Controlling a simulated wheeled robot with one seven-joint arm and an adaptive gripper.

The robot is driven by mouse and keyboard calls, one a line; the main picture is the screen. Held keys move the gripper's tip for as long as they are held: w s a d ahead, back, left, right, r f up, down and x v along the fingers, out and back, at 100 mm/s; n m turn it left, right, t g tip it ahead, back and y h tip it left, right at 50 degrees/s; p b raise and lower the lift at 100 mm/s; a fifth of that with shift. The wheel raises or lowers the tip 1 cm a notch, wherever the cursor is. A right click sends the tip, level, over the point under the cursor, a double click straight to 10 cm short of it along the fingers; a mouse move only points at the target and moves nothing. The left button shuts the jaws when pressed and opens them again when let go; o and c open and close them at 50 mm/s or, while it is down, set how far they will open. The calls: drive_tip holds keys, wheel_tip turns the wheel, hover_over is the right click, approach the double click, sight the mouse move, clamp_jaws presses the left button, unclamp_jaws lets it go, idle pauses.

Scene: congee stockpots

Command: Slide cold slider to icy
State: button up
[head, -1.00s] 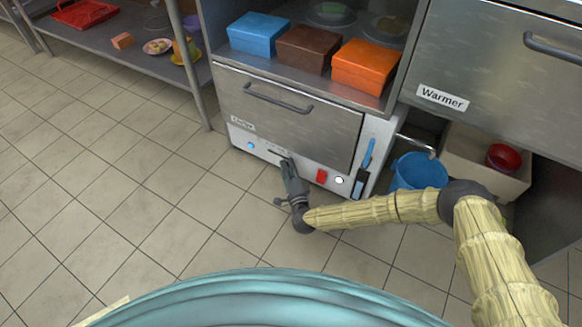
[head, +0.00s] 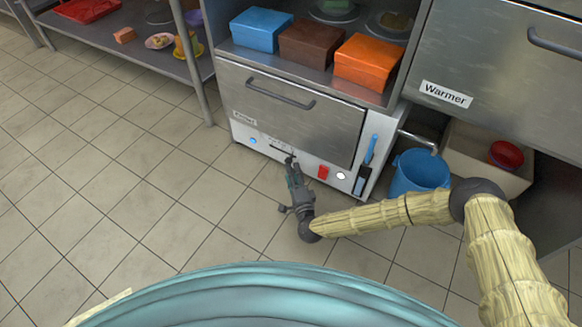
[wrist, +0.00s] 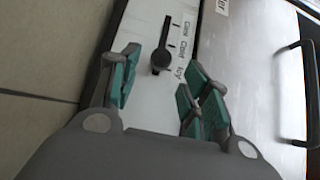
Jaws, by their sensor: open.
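The cold slider (wrist: 161,58) is a dark round knob on a thin black slot in a white panel strip. Beside it are tick marks and the labels Cool, Cold and Icy. The knob sits between the Cold and Icy marks, closer to Icy as far as I can tell. My gripper (wrist: 160,80) is open, its teal-padded fingers on either side of the knob's line. I see no contact with the knob. In the head view my gripper (head: 291,167) is at the front panel of the steel chiller drawer unit (head: 290,110); its fingers partly hide the slider there.
A blue button (head: 253,140), a red switch (head: 323,172), a white knob (head: 341,176) and a blue-handled lever (head: 370,150) share the panel. A blue bucket (head: 420,172) stands right of it. Colored boxes sit above. Tiled floor (head: 150,200) is clear at left.

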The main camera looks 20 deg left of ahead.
drive_tip(key=v, duration=0.7)
drive_tip(key=shift+s+d, duration=0.1)
idle(0.4)
